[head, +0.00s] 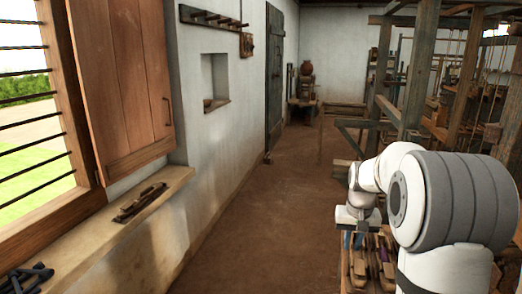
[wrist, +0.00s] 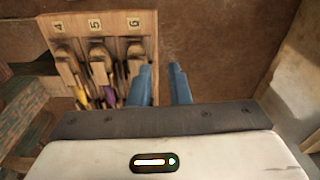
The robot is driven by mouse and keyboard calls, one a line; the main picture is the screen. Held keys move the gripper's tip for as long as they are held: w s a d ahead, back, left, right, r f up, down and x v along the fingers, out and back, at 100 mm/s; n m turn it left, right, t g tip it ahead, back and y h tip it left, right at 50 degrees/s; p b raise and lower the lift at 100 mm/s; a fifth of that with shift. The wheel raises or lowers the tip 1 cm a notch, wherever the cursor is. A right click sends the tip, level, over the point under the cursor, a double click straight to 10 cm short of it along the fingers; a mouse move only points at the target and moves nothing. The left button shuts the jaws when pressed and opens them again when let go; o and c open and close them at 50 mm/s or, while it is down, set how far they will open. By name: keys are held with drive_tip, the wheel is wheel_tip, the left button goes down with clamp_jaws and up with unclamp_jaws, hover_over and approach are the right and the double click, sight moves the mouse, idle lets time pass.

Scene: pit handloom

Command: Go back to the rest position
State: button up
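My gripper (wrist: 163,82) shows in the wrist view as two blue fingers with a gap between them. It is open, and only brown floor shows in the gap. The fingers point down beside the right edge of a wooden rack (wrist: 148,20) with slots marked 4, 5 and 6. Wooden shuttles (wrist: 98,62) sit in the slots, one with purple on it. In the head view my arm reaches in from the right, and its wrist hangs over the rack's shuttles (head: 382,262). The fingertips are hard to make out there.
A wooden loom frame (head: 385,80) stands at the back right. A window ledge (head: 115,225) on the left holds a dark wooden tool (head: 140,202) and black objects (head: 25,277). The earthen floor (head: 270,200) between wall and rack is clear, up to a dark door (head: 274,75).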

drive_tip(key=s+a+r+p, duration=0.1)
drive_tip(key=s+a, duration=0.2)
drive_tip(key=s, duration=0.5)
drive_tip(key=s+a+r+n+t, duration=0.1)
drive_tip(key=s+a, duration=0.3)
drive_tip(key=s, duration=0.5)
drive_tip(key=s+a+r+n+p, duration=0.1)
drive_tip(key=s+a+r, duration=0.2)
drive_tip(key=s, duration=0.6)
drive_tip(key=shift+s+a+r+t+p, duration=0.2)
drive_tip(key=shift+a+r+t+p, duration=0.05)
drive_tip(key=shift+a+t+p, duration=0.15)
